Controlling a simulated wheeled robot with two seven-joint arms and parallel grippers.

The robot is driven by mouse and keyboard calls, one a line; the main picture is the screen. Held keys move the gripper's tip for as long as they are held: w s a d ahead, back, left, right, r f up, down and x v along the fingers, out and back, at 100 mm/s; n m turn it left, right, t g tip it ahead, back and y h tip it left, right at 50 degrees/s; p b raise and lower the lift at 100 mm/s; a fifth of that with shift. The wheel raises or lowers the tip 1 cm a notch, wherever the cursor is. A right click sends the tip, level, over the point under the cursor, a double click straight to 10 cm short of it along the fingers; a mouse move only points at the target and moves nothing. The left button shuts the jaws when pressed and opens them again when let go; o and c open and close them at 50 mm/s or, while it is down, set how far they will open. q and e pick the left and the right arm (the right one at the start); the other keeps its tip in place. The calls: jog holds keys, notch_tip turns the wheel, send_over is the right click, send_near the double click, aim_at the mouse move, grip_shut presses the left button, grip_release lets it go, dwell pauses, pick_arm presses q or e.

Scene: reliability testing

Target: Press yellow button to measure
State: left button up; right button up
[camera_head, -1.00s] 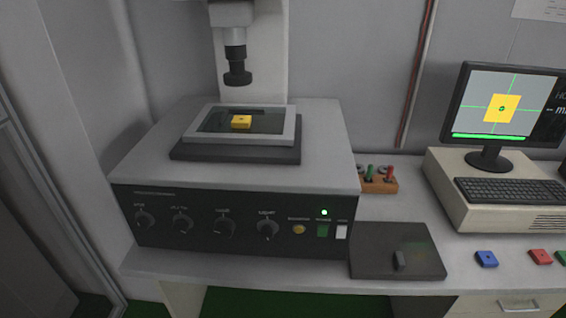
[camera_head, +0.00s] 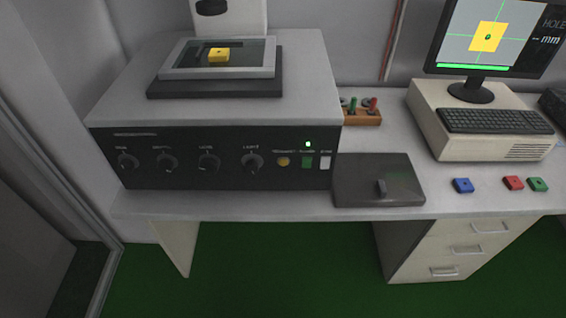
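The yellow button (camera_head: 283,161) is a small round button on the dark front panel (camera_head: 220,176) of the measuring machine. A small green light (camera_head: 308,144) is lit above the green switch. A yellow block (camera_head: 219,55) with a hole lies on the glass stage on top of the machine. The monitor (camera_head: 490,37) shows a yellow square with green cross lines and "HOLE -- mm". Neither of my grippers is in view.
A dark pad with a small handle (camera_head: 350,190) lies on the table right of the panel. A keyboard (camera_head: 495,121) and a wooden rack (camera_head: 361,117) stand behind. Green floor is clear in front.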

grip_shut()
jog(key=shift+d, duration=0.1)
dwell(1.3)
